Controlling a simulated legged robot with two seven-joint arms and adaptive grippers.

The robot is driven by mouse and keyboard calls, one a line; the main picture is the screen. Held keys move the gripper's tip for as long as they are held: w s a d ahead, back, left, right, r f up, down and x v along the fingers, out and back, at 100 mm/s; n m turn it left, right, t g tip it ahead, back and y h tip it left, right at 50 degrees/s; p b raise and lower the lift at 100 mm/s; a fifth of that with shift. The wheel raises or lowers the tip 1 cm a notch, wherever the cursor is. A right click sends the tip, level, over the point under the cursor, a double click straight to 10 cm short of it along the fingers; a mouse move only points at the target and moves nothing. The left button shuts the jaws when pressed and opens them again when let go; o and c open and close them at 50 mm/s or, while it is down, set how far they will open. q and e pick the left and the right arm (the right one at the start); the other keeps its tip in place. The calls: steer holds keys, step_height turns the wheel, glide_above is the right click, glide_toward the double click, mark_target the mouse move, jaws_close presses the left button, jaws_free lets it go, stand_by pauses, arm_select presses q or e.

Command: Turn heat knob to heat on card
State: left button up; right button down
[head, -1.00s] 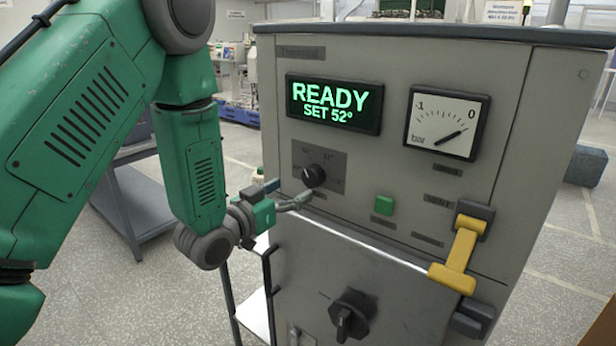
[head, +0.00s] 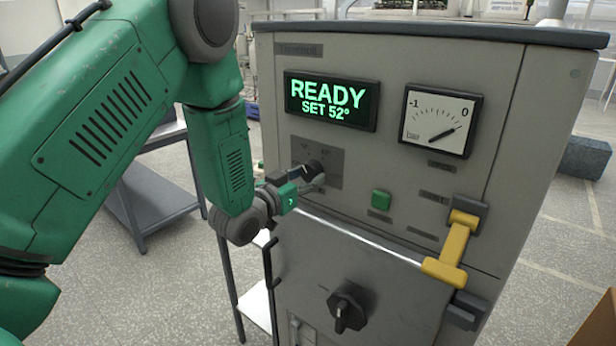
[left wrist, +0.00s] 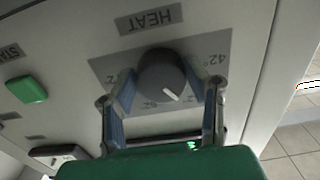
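The heat knob (head: 314,169) is a dark round knob on a grey plate on the machine's front, under the display (head: 331,101) reading READY, SET 52°. In the left wrist view the knob (left wrist: 162,78) has a white pointer line toward the lower right and an upside-down HEAT label above. My left gripper (head: 300,175) is at the knob; in the left wrist view its blue-padded fingers (left wrist: 160,85) stand on either side of it, close to its sides. I cannot tell whether they press on it. My right gripper is not in view. I see no readable card.
A pressure gauge (head: 439,120) is at the panel's upper right. A green button (head: 381,199) labelled START, a yellow lever (head: 455,249) sticking out, and a lower black knob (head: 346,309) are on the same front. A grey cart (head: 155,195) stands at the left behind my arm.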

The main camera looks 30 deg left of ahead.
arm_select(q)
steer(key=shift+d+r, duration=0.1)
steer(key=shift+d, duration=0.1)
steer(key=shift+a, duration=0.15)
steer(key=shift+a, duration=0.2)
steer(key=shift+w+d+r, duration=0.1)
steer(key=shift+d, duration=0.05)
steer(key=shift+m+b, duration=0.3)
steer(key=shift+m, duration=0.2)
steer(key=m+b, duration=0.3)
steer(key=m, duration=0.2)
steer(key=shift+b, duration=0.35)
steer(key=m+b, duration=0.4)
steer(key=m, duration=0.1)
steer(key=shift+m, duration=0.4)
